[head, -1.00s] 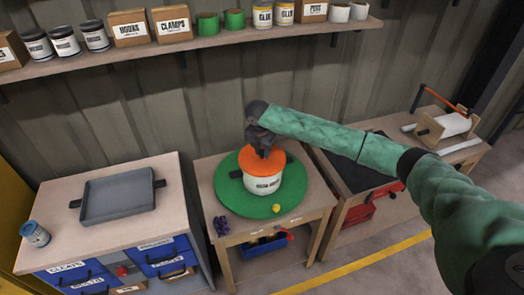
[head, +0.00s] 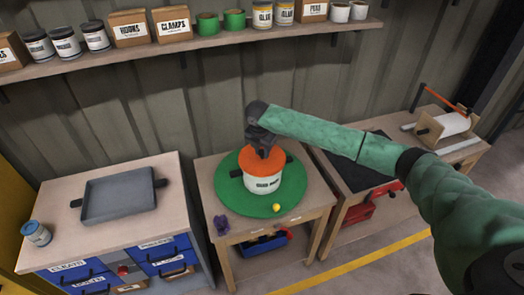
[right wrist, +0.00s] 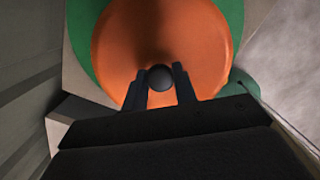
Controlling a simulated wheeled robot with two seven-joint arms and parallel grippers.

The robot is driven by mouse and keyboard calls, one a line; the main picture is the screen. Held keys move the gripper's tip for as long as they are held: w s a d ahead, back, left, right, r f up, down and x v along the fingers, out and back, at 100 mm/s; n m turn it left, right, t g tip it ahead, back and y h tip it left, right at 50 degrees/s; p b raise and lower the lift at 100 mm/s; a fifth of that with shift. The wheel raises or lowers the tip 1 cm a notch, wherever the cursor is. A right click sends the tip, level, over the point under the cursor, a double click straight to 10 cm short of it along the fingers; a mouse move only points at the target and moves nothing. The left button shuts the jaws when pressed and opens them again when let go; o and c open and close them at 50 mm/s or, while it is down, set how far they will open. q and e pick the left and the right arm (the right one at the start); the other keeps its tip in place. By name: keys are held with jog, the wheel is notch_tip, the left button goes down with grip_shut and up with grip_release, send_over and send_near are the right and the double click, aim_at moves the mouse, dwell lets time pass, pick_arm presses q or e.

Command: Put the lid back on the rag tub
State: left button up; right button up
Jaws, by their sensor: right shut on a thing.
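The rag tub (head: 264,183) is a white tub with a dark label, standing upright on a round green mat (head: 228,192) on the middle table. The orange lid (head: 250,158) is on top of the tub's mouth and looks about level; I cannot tell whether it is fully seated. My right gripper (head: 264,150) points down at the lid's centre. In the right wrist view its fingers (right wrist: 160,82) are shut on the lid's dark round knob (right wrist: 160,77), with the orange lid (right wrist: 190,40) filling the space beyond. My left gripper is not in view.
A yellow ball (head: 277,208) lies on the mat in front of the tub, and a purple object (head: 221,225) is at the table's front left. A shelf (head: 200,42) runs above.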

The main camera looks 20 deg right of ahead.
jog(key=shift+p, duration=0.45)
dwell(0.3)
dwell(0.3)
jog(key=o, duration=1.5)
jog(key=shift+r+p, duration=2.95)
jog(key=shift+r, duration=0.6)
grip_shut()
